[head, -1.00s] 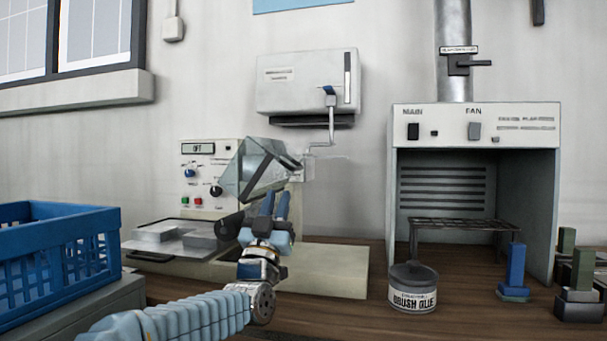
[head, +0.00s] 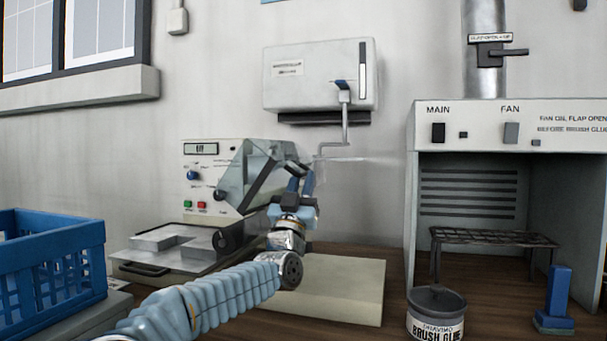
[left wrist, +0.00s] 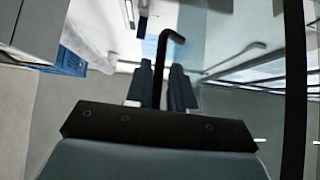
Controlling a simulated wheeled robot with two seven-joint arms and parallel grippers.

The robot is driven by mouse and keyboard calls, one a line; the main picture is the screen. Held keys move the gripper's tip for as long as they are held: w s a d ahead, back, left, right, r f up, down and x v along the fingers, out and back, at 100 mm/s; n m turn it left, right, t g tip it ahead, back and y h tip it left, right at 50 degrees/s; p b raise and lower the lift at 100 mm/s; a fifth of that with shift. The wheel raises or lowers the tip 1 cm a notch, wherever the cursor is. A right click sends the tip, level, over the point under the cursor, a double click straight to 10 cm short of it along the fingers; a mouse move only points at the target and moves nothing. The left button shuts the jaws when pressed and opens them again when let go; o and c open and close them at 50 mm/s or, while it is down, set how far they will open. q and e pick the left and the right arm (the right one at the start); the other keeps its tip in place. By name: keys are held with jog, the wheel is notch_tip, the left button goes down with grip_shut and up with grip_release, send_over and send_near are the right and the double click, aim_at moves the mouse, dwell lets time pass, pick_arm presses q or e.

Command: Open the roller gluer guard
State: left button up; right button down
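The roller gluer (head: 205,165) stands on the bench at centre left, with dials, buttons and a small display. Its guard (head: 235,175) is a clear panel with a dark side bar, standing tilted over the right part of the machine. My left gripper (head: 300,178) is at the guard's right side, close to its edge; contact cannot be told. In the left wrist view my left gripper's fingers (left wrist: 160,85) are apart, and a thin dark bent rod (left wrist: 166,60) shows between them. Whether they touch it is unclear. My right gripper is out of view.
A blue crate (head: 50,260) stands at left. A wall box (head: 315,80) with a cranked rod hangs above the gluer. A glue pot (head: 436,312), a fume cabinet (head: 425,135) and a blue-handled tool (head: 557,292) are at right.

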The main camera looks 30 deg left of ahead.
pick_arm(q)
jog(key=shift+w+r, duration=0.3)
grip_shut()
jog(key=shift+a, duration=0.1)
